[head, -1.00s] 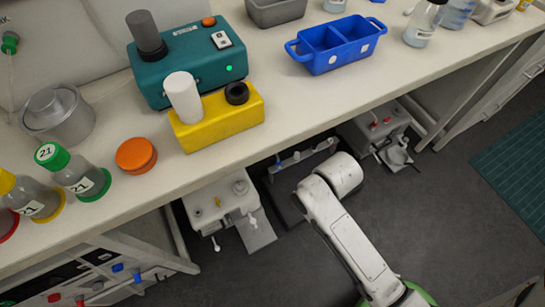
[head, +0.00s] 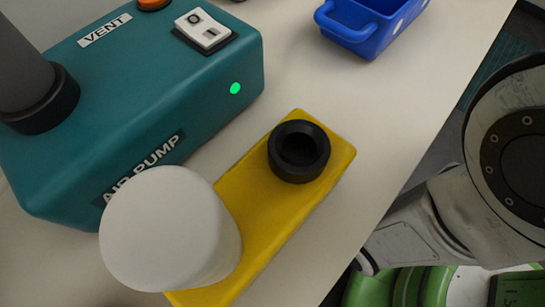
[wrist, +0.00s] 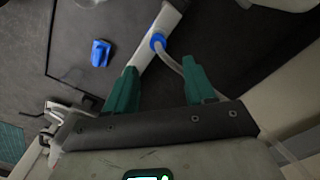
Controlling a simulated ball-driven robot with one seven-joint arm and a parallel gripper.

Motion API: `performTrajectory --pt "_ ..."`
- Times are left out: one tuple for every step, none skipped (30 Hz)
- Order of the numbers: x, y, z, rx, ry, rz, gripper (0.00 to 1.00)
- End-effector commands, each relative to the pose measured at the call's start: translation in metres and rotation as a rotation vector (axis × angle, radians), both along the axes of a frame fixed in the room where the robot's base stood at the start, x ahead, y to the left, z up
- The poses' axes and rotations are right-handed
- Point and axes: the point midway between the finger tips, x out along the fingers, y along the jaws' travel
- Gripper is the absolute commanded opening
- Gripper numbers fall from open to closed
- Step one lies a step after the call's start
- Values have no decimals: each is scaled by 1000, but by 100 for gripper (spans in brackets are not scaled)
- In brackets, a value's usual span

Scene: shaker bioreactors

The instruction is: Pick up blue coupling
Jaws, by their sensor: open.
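In the wrist view, my gripper (wrist: 158,82) is open, its two green fingers apart with nothing between them. Beyond the fingertips, a blue ring-like fitting (wrist: 157,42) sits at the end of a pale hose, beside a light grey bar. A separate small blue piece (wrist: 100,53) lies on the dark surface to the left of the fingers. I cannot tell for sure which of the two is the blue coupling. Neither blue piece shows in the head view, and the gripper does not show there either.
The head view shows the bench with a teal air pump (head: 150,90), a yellow block (head: 255,205) with a white cylinder (head: 165,230) and black ring (head: 299,151), and a blue bin (head: 365,30). My arm is at the right, beyond the bench edge.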

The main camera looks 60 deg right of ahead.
Motion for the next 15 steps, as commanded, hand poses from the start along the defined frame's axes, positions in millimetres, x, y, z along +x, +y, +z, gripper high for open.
performTrajectory --pt "-1 0 -12 0 1 -1 54" --pt "-1 0 -17 1 2 -1 54" --pt "-1 0 -23 0 1 -1 54" --pt "-1 0 -28 0 1 0 54" --pt "-1 0 -31 1 0 0 54" --pt "-1 0 -35 1 0 1 54" --pt "-1 1 -38 1 0 1 54" --pt "-1 1 -40 1 0 1 54" --pt "0 1 -42 0 0 1 54" --pt "0 0 -43 0 -1 1 54" --pt "0 1 -43 0 -1 1 54" --pt "-1 1 -45 0 -1 1 54" --pt "-1 1 -47 0 -1 1 54" --pt "-1 1 -50 0 -1 1 54" --pt "-2 1 -54 1 0 0 54"
